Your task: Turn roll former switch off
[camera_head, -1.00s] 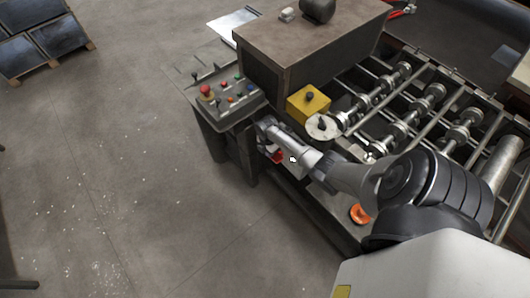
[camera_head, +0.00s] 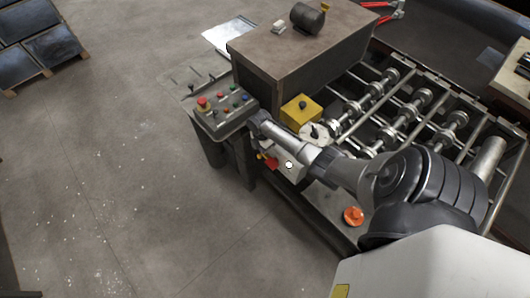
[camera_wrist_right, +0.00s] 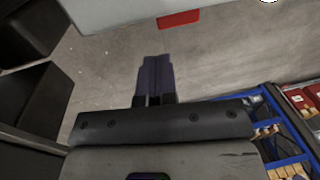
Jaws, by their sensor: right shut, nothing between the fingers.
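A pale box on the side of the roll former carries a red part (camera_head: 271,162) and a round white mark or knob (camera_head: 289,165); my right arm partly covers it. I cannot tell whether the red part is the switch or how it is set. In the right wrist view the pale box edge with the red part (camera_wrist_right: 180,18) lies across the top, ahead of and apart from my right gripper (camera_wrist_right: 156,58). The gripper's dark fingers are together and empty. In the head view the right fingertips are hidden. My left gripper is not in view.
A control panel with a red mushroom button (camera_head: 202,102) stands left of the wrist. A yellow box (camera_head: 300,108) with a black knob and the machine's rollers (camera_head: 410,103) lie behind the arm. An orange disc (camera_head: 353,216) sits nearer me.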

